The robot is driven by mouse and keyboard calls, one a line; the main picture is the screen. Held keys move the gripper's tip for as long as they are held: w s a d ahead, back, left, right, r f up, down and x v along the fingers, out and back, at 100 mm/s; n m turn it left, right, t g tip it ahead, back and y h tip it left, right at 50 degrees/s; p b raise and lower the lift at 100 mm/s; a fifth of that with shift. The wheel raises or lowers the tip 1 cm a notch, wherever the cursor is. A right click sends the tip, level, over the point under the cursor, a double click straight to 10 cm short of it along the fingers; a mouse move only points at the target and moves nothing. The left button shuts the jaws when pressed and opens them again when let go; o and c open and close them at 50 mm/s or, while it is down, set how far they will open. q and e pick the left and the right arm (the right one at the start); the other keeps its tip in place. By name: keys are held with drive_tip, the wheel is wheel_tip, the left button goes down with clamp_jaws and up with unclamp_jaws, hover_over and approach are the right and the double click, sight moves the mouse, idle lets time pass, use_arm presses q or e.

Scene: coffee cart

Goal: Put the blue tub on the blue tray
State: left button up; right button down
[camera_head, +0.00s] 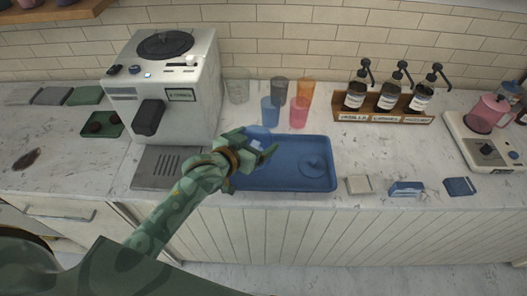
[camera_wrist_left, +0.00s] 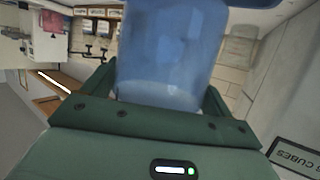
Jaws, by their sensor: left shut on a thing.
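The blue tub (camera_wrist_left: 170,55) fills the middle of the left wrist view, translucent, between the fingers of my left gripper (camera_wrist_left: 165,95). In the head view the left gripper (camera_head: 263,150) is over the left part of the blue tray (camera_head: 285,183), shut on the tub (camera_head: 258,132), which shows only partly behind the fingers. I cannot tell whether the tub touches the tray. The tray lies flat on the counter, with a round blue piece (camera_head: 315,166) on its right side. My right gripper is not in view.
A coffee machine (camera_head: 190,95) stands left of the tray. Several cups, including a blue cup (camera_head: 270,111) and a pink cup (camera_head: 299,112), stand behind it. Small boxes (camera_head: 359,185) lie to its right. A syrup rack (camera_head: 382,117) and a scale (camera_head: 485,145) are farther right.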

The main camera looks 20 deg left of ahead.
sight(259, 142)
use_arm(q)
drive_tip(key=w+f+b, duration=0.1)
drive_tip(key=w+f, duration=0.3)
drive_tip(key=f, duration=0.1)
drive_tip(key=shift+a+f+b, duration=0.1)
drive_tip(key=shift+b, duration=0.25)
drive_tip(key=f, duration=0.1)
drive_tip(key=f+b, duration=0.1)
drive_tip(key=f, duration=0.1)
drive_tip(key=shift+w+f, duration=0.15)
drive_tip(key=shift+w, duration=0.2)
drive_tip(key=shift+f, duration=0.1)
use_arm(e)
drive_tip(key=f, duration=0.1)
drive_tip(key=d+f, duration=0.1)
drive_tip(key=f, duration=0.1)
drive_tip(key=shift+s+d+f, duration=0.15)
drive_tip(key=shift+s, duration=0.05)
use_arm(q)
drive_tip(key=shift+f, duration=0.15)
drive_tip(key=o, duration=1.1)
drive_tip(key=shift+p+v, duration=1.2)
drive_tip(key=shift+v, duration=4.9)
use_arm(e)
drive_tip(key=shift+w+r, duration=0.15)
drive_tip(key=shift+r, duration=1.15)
